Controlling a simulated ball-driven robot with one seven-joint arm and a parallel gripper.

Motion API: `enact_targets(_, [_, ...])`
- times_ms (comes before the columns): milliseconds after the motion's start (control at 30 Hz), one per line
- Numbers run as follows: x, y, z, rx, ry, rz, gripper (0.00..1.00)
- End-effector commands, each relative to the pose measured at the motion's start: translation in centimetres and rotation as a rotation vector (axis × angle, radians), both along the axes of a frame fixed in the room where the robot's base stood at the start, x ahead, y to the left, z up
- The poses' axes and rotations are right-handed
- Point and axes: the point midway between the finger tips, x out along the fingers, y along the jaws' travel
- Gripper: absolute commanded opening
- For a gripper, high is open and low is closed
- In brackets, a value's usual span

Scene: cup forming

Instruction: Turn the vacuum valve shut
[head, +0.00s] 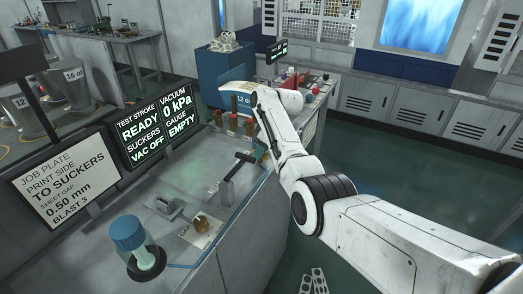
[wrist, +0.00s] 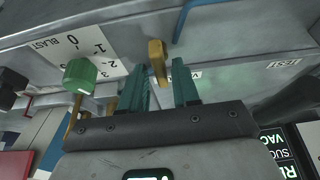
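In the wrist view, a yellow valve lever (wrist: 157,62) hangs from the front of the bench, above a partly covered label that seems to start with "V". My gripper (wrist: 162,70) has two teal fingers that stand apart. The lever is in the gap between the fingertips, nearer the left finger; I cannot tell whether it touches. In the head view my arm hides the lever and most of the gripper. The display (head: 158,125) there reads "VAC OFF", vacuum "0 kPa", "READY" and gauge "EMPTY".
A green blast knob (wrist: 80,75) with a numbered dial sits left of the lever in the wrist view. A dark knob (wrist: 12,82) is farther left.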

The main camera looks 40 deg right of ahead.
Motion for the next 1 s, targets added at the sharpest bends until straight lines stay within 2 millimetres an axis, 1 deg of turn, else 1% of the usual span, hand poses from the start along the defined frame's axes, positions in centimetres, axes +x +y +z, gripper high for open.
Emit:
enact_targets(33, [0.0,0.0,-0.1,0.001,0.001,-0.001,0.36])
enact_targets(67, [0.0,0.0,-0.1,0.001,0.001,-0.001,0.39])
enact_targets(100, [0.0,0.0,-0.1,0.001,0.001,-0.001,0.39])
enact_targets(300, [-0.1,0.0,-0.1,0.001,0.002,-0.001,0.39])
enact_targets(467, [-0.3,-0.1,0.8,0.001,0.000,-0.002,0.39])
enact_targets(567, [-0.8,-0.3,1.9,0.000,0.000,-0.002,0.39])
enact_targets(900, [-3.0,-1.2,7.7,-0.001,-0.002,-0.002,0.39])
enact_targets(1000, [-3.5,-1.3,8.8,0.000,0.000,-0.001,0.39])
